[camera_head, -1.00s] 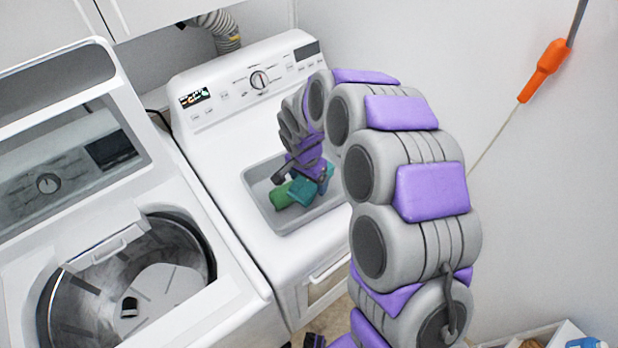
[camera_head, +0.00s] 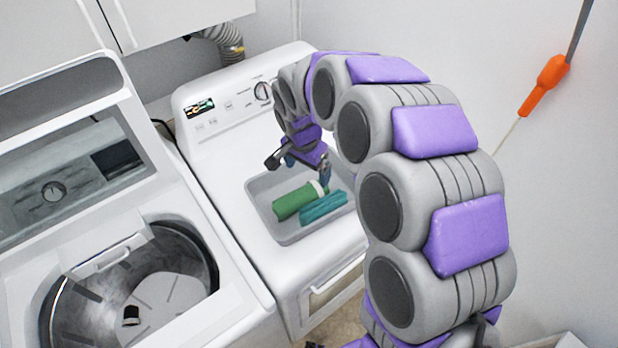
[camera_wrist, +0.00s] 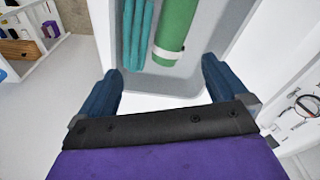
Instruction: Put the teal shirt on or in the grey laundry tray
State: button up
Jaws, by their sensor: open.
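The teal shirt (camera_head: 323,207) lies folded inside the grey laundry tray (camera_head: 262,214), beside a green rolled item (camera_head: 295,202) with a pale end. The tray sits on top of the white dryer-like machine. In the wrist view the teal shirt (camera_wrist: 137,32) and the green item (camera_wrist: 176,28) lie side by side in the tray (camera_wrist: 198,66). My gripper (camera_head: 299,168) is above the far part of the tray, apart from the shirt. In the wrist view my gripper (camera_wrist: 160,88) has its fingers spread wide with nothing between them.
An open top-loading washer (camera_head: 130,270) stands at the left, with a small dark object (camera_head: 131,315) in its drum. An orange-handled tool (camera_head: 545,85) is at the right wall. A white shelf with small items (camera_wrist: 28,40) shows in the wrist view.

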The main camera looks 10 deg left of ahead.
notch_tip(320, 180, up, 2)
jog(key=shift+s+r, duration=0.15)
jog(key=s+d+r+n+g, duration=0.1)
jog(key=s+d+r+n, duration=0.15)
jog(key=s+d, duration=0.6)
jog(key=s+d+r+n+g, duration=0.1)
jog(key=s+d+r, duration=0.3)
jog(key=s+d, duration=0.85)
jog(key=s, duration=0.3)
jog(key=s+d+n+g, duration=0.1)
jog(key=s+d, duration=0.2)
jog(key=s, duration=0.5)
jog(key=shift+d+f+y, duration=0.25)
jog(key=shift+d+y, duration=0.05)
jog(key=shift+d, duration=0.05)
jog(key=shift+n, duration=0.25)
